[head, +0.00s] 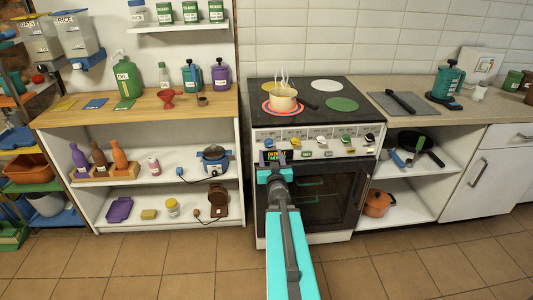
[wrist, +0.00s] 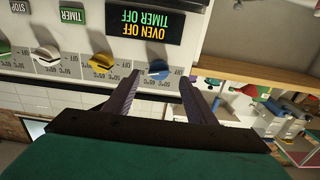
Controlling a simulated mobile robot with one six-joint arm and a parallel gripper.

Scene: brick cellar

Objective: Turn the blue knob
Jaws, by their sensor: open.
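The blue knob (wrist: 158,69) is on the stove's white control panel in the wrist view, which shows the panel upside down. It has a pale raised grip and temperature marks around it. My gripper (wrist: 159,80) is open, with one dark finger on each side of the blue knob and a gap visible around it. I cannot tell whether either finger touches it. In the head view my gripper (head: 280,160) is in front of the left part of the stove (head: 310,190) and hides part of its panel.
Beside the blue knob are a yellow knob (wrist: 101,63) and a white knob (wrist: 47,56). A display (wrist: 145,22) reads OVEN OFF, TIMER OFF. A steaming pot (head: 283,101) stands on a glowing burner. Shelves (head: 150,190) flank the stove; the floor (head: 150,265) in front is clear.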

